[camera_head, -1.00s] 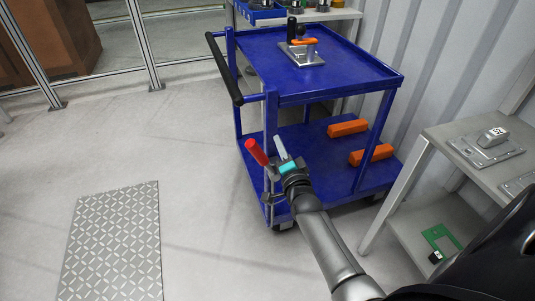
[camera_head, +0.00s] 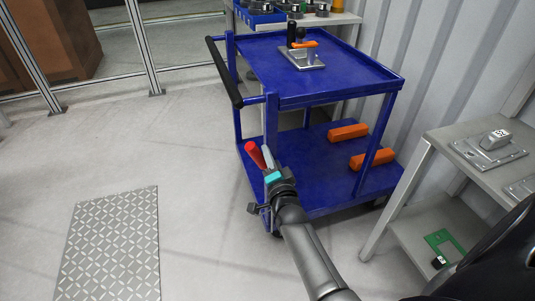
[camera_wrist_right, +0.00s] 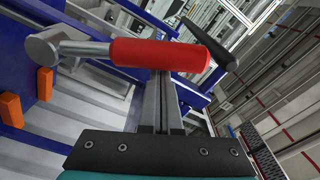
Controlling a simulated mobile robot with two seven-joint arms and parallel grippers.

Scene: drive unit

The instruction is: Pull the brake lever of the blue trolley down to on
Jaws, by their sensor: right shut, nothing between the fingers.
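The blue trolley (camera_head: 325,85) stands in the middle of the head view. Its brake lever has a red grip (camera_head: 255,154) at the near left corner post, slanting up to the left. In the right wrist view the red grip (camera_wrist_right: 158,55) lies across the picture, on a grey rod from a round pivot (camera_wrist_right: 45,47) at left. My right gripper (camera_head: 267,155) is shut and empty, just right of the grip. In the wrist view its fingers run up to the grip, which hides their tips; I cannot tell whether they touch. My left gripper is out of view.
The trolley's black push handle (camera_head: 225,72) is above the lever. A clamp fixture (camera_head: 302,58) sits on its top shelf and orange blocks (camera_head: 348,132) on its lower shelf. A grey shelf unit (camera_head: 460,150) stands at right. Floor left of the trolley is clear around a tread plate (camera_head: 110,245).

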